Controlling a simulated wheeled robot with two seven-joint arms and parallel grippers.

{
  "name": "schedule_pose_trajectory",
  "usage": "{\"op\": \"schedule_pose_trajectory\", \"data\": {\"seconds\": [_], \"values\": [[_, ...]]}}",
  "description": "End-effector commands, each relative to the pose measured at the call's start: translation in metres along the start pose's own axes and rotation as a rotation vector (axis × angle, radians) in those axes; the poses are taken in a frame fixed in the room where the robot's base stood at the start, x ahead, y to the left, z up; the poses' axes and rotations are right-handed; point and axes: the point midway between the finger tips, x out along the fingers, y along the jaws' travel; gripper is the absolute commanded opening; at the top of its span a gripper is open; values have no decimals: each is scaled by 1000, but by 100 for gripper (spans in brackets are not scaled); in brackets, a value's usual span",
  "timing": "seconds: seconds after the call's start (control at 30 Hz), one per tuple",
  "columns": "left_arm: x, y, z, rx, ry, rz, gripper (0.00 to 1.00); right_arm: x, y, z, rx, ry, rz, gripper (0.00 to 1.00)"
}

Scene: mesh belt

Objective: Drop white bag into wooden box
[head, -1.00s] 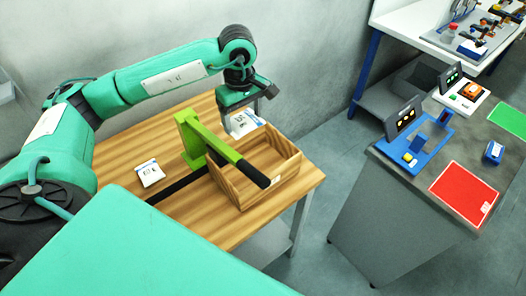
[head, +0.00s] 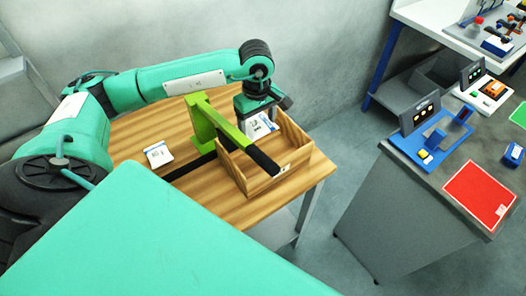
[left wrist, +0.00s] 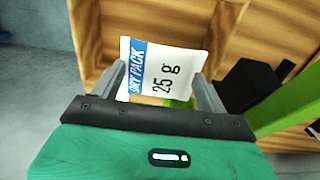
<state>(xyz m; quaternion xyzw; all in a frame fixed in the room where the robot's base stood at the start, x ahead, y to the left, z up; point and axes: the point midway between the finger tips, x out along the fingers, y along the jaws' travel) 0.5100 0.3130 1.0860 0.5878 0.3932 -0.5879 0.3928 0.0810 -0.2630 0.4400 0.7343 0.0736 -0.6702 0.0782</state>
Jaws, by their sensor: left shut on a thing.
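A white bag (left wrist: 165,72) with a blue stripe, marked "DRY PACK" and "25 g", is between the fingers of my left gripper (left wrist: 160,80), which is shut on it. In the head view the bag (head: 259,126) hangs at the back part of the wooden box (head: 262,187), at or just above the rim; its exact height is hard to tell. The box is open-topped and has a small label on its front. A second white bag (head: 158,154) lies on the wooden table left of the box. My right gripper is not in view.
A green lever press (head: 204,122) with a black handle (head: 262,160) reaches across the box's left side, close to my left gripper. The wooden table (head: 195,205) is clear in front. A grey bench (head: 400,205) with a red mat stands to the right.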

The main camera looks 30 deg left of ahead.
Motion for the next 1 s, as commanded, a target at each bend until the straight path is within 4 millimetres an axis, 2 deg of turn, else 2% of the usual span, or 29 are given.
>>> {"op": "schedule_pose_trajectory", "data": {"seconds": [0.13, 0.17, 0.27, 0.53, 0.67, 0.77, 1.0], "values": [[0, 0, 0, 0, 0, 0, 53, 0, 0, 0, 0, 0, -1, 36], [0, 0, 0, 0, 0, 0, 79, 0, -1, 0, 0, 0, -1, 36], [0, 0, 0, 0, 0, 0, 99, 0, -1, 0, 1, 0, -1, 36], [-2, 0, 0, 0, 0, 1, 100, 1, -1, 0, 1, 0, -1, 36], [-11, 1, 0, 1, 0, 3, 100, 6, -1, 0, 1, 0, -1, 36], [-27, 1, 0, 1, 1, 5, 100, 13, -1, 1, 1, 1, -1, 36], [-78, 2, 0, 0, 1, 6, 100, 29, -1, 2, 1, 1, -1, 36]]}}
